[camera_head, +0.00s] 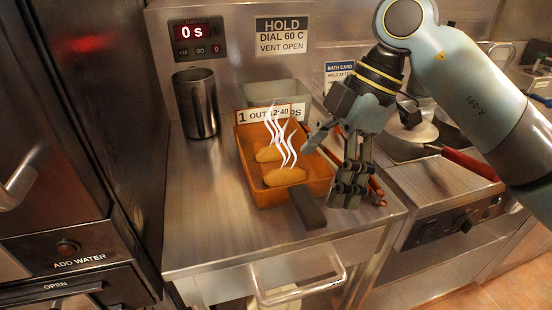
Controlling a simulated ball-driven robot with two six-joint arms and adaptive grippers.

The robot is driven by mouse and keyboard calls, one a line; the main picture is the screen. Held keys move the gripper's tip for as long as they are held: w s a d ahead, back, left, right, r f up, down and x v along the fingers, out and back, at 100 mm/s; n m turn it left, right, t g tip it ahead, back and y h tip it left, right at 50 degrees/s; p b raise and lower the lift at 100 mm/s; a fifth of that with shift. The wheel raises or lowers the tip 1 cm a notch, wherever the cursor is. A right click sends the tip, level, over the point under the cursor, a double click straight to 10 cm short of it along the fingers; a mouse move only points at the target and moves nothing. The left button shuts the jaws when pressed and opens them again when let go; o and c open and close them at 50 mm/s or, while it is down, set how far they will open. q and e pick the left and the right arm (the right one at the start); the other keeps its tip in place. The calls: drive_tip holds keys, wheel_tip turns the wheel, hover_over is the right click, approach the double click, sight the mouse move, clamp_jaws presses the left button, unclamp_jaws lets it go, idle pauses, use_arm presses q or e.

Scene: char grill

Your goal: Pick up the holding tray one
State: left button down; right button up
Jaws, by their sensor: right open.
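The holding tray one (246,170) is an orange-brown rectangular tray on the steel counter. It holds golden-brown food pieces (285,176) with white steam marks above them. Its dark handle (308,209) points toward the counter's front edge. A card with a "1" and "12:40" stands at its back. My right gripper (338,172) is open and points down at the tray's right side, near the handle. Its fingers overlap the tray's right rim in the picture; I cannot tell whether they touch it. My left gripper is not in view.
A metal cup (197,103) stands left of the tray. A grey container (276,95) sits behind it. Red-brown tongs-like items (376,188) lie right of my gripper. A pan (408,141) with a red handle is further right. The counter's left front is clear.

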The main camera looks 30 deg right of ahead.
sight(308, 201)
drive_tip(key=shift+x, duration=1.05)
drive_tip(key=shift+a+f, duration=0.15)
drive_tip(key=shift+f, duration=0.15)
drive_tip(key=x, duration=0.4)
drive_tip(key=shift+a+f, duration=0.15)
drive_tip(key=shift+f, duration=0.2)
drive_tip(key=c, duration=0.6)
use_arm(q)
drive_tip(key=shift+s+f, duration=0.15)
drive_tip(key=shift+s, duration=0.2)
use_arm(e)
drive_tip(key=c, duration=0.6)
drive_tip(key=shift+r, duration=0.1)
drive_tip(key=shift+c, duration=0.2)
